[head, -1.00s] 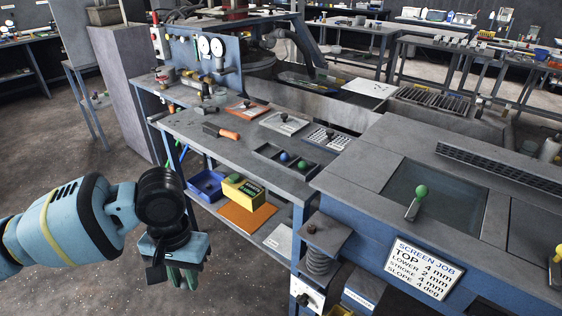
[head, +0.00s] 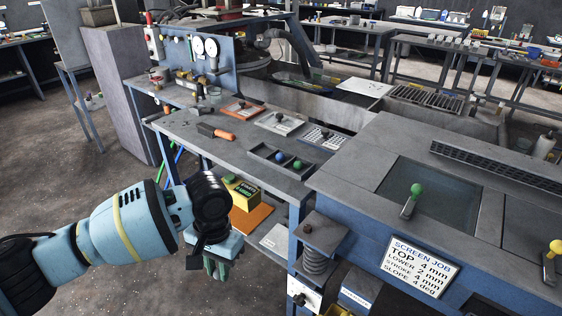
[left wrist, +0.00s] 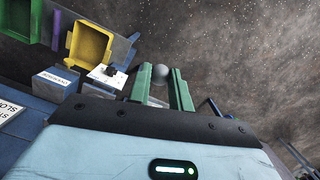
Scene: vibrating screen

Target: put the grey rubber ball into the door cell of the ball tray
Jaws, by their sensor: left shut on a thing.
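My left gripper (head: 218,268) hangs fingers-down in front of the bench, below and to the left of the ball tray. In the left wrist view, its green fingers (left wrist: 159,80) are shut on the grey rubber ball (left wrist: 160,71), held near the fingertips. The head view does not clearly show this ball. The dark ball tray (head: 262,152) lies on the bench top near its front edge. A blue ball (head: 280,156) and a green ball (head: 298,164) sit in the tray. I cannot tell which cell is the door cell. My right gripper is not in view.
The grey bench top (head: 185,124) carries an orange-handled tool (head: 216,132) and flat plates with knobs. A yellow bin (head: 243,192) and an orange sheet (head: 250,220) are on the lower shelf. A spring post (head: 318,262) and the blue machine stand at right. Open floor lies at left.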

